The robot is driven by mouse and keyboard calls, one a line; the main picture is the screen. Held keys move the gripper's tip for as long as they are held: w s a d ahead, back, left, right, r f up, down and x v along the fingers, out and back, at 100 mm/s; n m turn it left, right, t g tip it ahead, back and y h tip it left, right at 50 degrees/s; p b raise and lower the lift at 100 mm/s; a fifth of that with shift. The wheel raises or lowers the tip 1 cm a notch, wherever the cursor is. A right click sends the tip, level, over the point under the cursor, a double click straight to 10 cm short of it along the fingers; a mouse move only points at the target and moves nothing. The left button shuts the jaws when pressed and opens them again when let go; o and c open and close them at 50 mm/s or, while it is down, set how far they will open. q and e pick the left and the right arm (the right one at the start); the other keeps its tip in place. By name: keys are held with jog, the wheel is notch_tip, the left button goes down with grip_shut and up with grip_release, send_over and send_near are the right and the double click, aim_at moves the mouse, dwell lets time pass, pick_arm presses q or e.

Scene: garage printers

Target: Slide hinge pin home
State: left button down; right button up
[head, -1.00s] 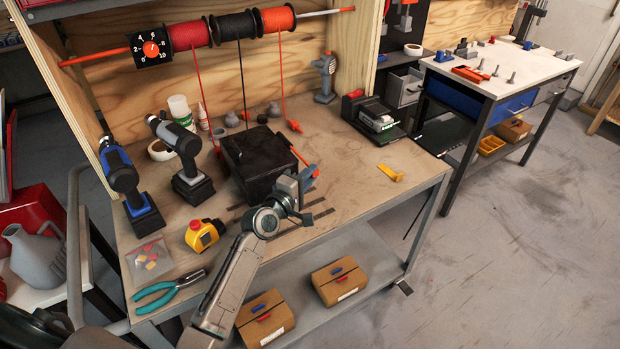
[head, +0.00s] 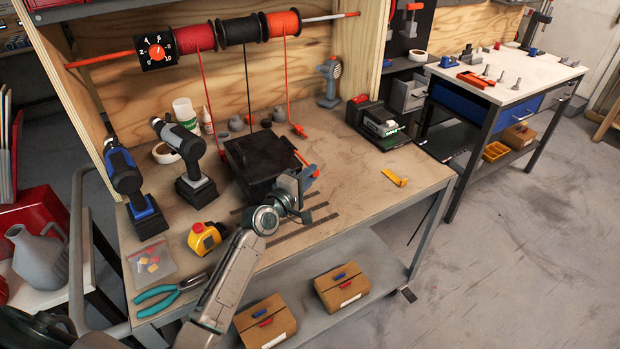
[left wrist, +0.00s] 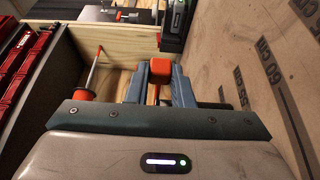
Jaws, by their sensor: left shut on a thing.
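A black box (head: 258,160) stands on the workbench. An orange-red pin (head: 301,158) shows at its right edge, beside my left gripper (head: 309,172). My left gripper comes in from the front and is shut on the pin. In the left wrist view, the orange head of the pin (left wrist: 161,69) sits between the two blue-grey fingers (left wrist: 160,88). How deep the pin sits at the box edge is hidden. My right gripper is not in view.
A yellow bracket (head: 395,178) lies to the right on bare bench top. Cords hang from spools (head: 238,32) behind the box.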

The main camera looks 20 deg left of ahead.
pick_arm(q)
jog(key=shift+w+a+b, duration=0.35)
jog(key=shift+w+a, duration=0.2)
jog(key=shift+a, duration=0.15)
jog(key=c, duration=1.2)
grip_release()
jog(key=shift+s, duration=0.1)
jog(key=v, duration=1)
jog(key=shift+s, duration=0.35)
